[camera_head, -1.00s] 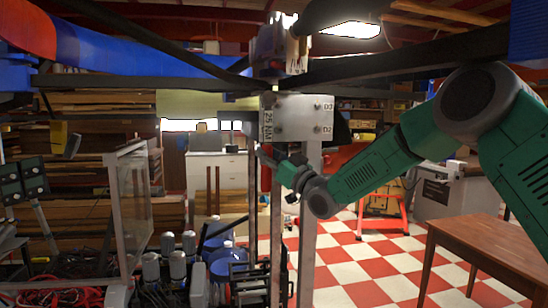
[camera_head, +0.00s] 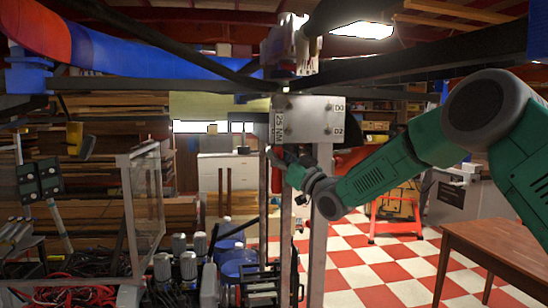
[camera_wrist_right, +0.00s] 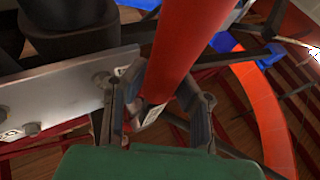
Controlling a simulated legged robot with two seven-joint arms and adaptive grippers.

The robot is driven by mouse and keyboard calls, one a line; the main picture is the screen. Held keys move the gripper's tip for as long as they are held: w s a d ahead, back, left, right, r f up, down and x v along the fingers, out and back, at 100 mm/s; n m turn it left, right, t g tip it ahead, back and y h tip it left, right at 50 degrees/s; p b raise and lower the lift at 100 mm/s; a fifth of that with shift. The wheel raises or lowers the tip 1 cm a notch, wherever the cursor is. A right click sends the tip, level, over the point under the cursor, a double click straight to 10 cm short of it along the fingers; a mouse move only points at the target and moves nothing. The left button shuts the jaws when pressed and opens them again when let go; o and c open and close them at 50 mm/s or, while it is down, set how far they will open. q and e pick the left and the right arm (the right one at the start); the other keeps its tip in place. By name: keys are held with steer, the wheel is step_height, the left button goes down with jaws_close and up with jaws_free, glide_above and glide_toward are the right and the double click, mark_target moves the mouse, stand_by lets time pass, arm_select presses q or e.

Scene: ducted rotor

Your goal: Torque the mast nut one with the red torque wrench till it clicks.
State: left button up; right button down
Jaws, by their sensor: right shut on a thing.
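My right gripper (camera_head: 279,158) is beside the lower left edge of a metal bracket plate (camera_head: 318,110). In the right wrist view its two fingers (camera_wrist_right: 160,115) are closed around a red bar, the red torque wrench (camera_wrist_right: 183,45). The wrench runs up and out of the picture, so its head is not seen. The plate has bolts and labels reading "25 NM" and "D2"; its edge also shows in the wrist view (camera_wrist_right: 60,90). Mast nut one cannot be told apart from the bolts and hub parts (camera_head: 285,45). My left gripper is not in view.
Dark rotor arms spread from the hub, inside a blue and red duct ring (camera_head: 150,50). Metal posts (camera_head: 318,240) stand below the plate.

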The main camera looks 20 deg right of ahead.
steer(key=shift+w+d, duration=0.15)
steer(key=shift+w, duration=0.3)
steer(key=shift+s+d, duration=0.35)
steer(key=shift+s, duration=0.4)
steer(key=shift+a, duration=0.25)
steer(key=shift+d+f, duration=0.1)
steer(key=shift+d, duration=0.2)
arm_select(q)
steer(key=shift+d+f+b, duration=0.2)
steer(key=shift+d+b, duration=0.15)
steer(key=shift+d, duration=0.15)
arm_select(e)
steer(key=d, duration=0.3)
steer(key=shift+s+f, duration=0.15)
steer(key=shift+f, duration=0.25)
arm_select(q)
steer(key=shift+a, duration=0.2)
arm_select(e)
steer(key=shift+a, duration=0.15)
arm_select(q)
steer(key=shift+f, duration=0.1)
